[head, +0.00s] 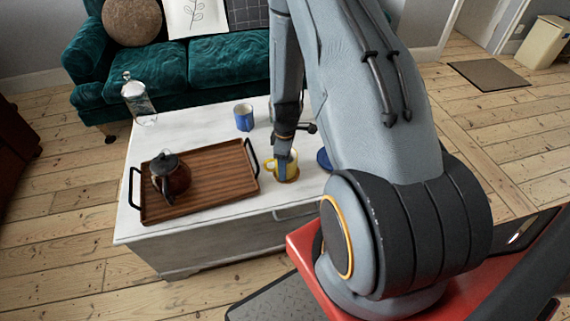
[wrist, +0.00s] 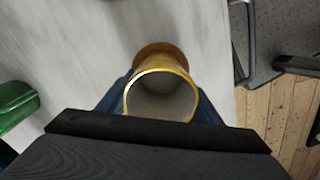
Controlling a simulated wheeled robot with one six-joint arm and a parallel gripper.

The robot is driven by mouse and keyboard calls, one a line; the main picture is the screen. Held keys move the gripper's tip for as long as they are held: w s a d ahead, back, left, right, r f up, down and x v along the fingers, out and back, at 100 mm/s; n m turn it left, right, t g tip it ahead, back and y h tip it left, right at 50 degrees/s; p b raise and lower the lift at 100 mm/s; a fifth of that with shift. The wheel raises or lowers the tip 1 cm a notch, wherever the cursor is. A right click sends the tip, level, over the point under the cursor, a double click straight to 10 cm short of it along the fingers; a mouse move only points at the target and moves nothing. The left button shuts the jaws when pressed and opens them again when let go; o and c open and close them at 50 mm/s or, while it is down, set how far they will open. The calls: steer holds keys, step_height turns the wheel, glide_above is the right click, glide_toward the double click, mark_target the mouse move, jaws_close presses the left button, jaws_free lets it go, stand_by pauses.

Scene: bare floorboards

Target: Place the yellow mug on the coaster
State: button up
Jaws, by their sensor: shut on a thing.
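The yellow mug (head: 293,173) is at the right part of the white table in the head view, with its handle to the left. In the wrist view, the mug's yellow rim and pale inside (wrist: 162,98) show between my fingers. My gripper (head: 285,157) is shut on the mug, pointing down. A round brown coaster (wrist: 158,49) shows past the mug in the wrist view, partly covered by it. Whether the mug's base touches the coaster or hangs just above it I cannot tell.
A wooden tray (head: 208,188) with a dark teapot (head: 172,177) lies left of the mug. A blue mug (head: 244,117) stands behind, a glass jar (head: 138,101) at the back left. A blue thing (head: 323,159) is partly hidden by my arm.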

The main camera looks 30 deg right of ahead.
steer(key=shift+f, duration=0.1)
steer(key=o, duration=1.3)
step_height(320, 180, up, 12)
steer(key=f, duration=0.1)
steer(key=s+a+r+m, duration=0.3)
steer(key=s+a+r, duration=0.1)
steer(key=r, duration=0.3)
steer(key=s+a+r+m, duration=0.3)
steer(key=s+r+m, duration=0.1)
steer(key=s+r, duration=0.2)
steer(key=s+a+r+m, duration=0.3)
steer(key=s+r, duration=0.3)
steer(key=r, duration=0.2)
steer(key=shift+a+r+m, duration=0.3)
steer(key=shift+a+r, duration=0.1)
steer(key=shift+a, duration=0.4)
